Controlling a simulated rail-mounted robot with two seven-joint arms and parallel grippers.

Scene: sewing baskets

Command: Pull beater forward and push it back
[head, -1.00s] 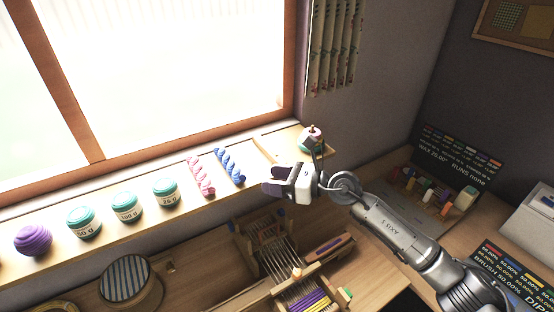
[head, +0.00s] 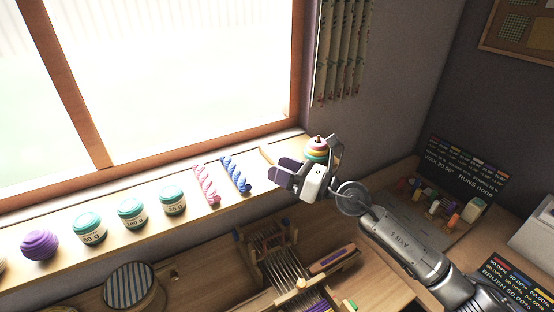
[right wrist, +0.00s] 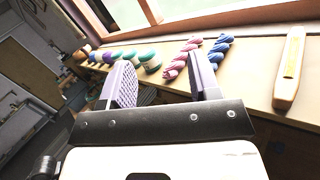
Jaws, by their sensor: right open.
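A small wooden loom (head: 265,250) stands on the desk below the window sill, with pale warp threads and a purple and yellow woven part at its near end. A wooden crossbar with a round knob (head: 301,285) lies across its near part; I cannot tell for sure that this is the beater. My right gripper (head: 283,172) is above and behind the loom, near the sill, open and empty. In the right wrist view its two purple finger pads (right wrist: 163,84) stand apart with nothing between them. My left gripper is not in view.
The sill holds a purple yarn ball (head: 40,245), several teal-lidded jars (head: 131,213), pink (head: 206,185) and blue (head: 235,174) twisted skeins, a wooden tool (right wrist: 289,70) and a stacked colored object (head: 317,150). A striped round container (head: 130,287) sits left of the loom.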

